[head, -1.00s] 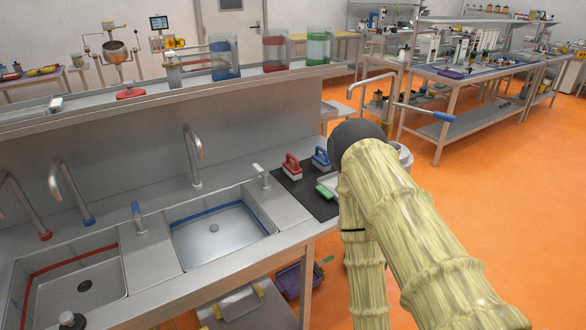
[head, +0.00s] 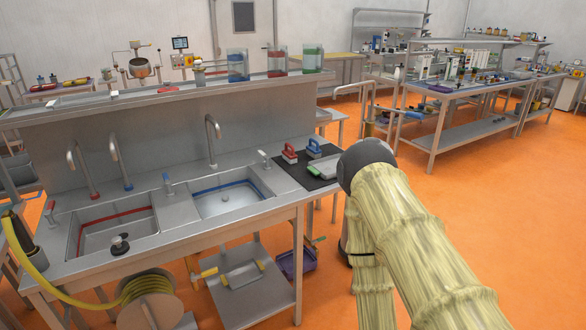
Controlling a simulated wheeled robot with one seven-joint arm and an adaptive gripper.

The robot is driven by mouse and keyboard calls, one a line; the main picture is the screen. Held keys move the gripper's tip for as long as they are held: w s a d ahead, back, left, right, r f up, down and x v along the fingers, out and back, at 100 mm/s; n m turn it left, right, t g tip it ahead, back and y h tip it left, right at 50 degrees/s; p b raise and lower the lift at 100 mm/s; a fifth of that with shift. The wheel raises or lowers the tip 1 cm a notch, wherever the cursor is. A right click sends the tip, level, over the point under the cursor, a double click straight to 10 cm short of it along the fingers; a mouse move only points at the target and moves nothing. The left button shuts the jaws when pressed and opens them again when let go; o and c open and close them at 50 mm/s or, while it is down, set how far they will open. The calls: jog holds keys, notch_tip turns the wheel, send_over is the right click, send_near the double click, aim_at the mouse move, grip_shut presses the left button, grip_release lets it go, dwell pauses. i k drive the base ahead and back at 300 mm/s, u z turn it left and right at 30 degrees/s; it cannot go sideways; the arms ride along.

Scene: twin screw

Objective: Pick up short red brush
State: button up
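A short red brush (head: 289,153) with a red handle and pale bristles stands on a black mat (head: 291,174) at the right end of the steel sink counter. A similar blue brush (head: 314,148) stands just to its right. My arm, in a pale yellow sleeve with a dark round joint, fills the right of the head view. It is to the right of the brushes and apart from the red one in the picture. My gripper does not show.
A pale tray with a green item (head: 325,169) lies in front of the brushes. A steel counter (head: 240,238) holds two basins with taps, with a raised shelf behind. A hose reel (head: 150,300) is at lower left. Orange floor (head: 510,230) is open at right.

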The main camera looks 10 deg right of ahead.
aim_at(288, 155)
jog(key=z, duration=1.25)
jog(key=i, duration=1.35)
jog(key=u, duration=0.5)
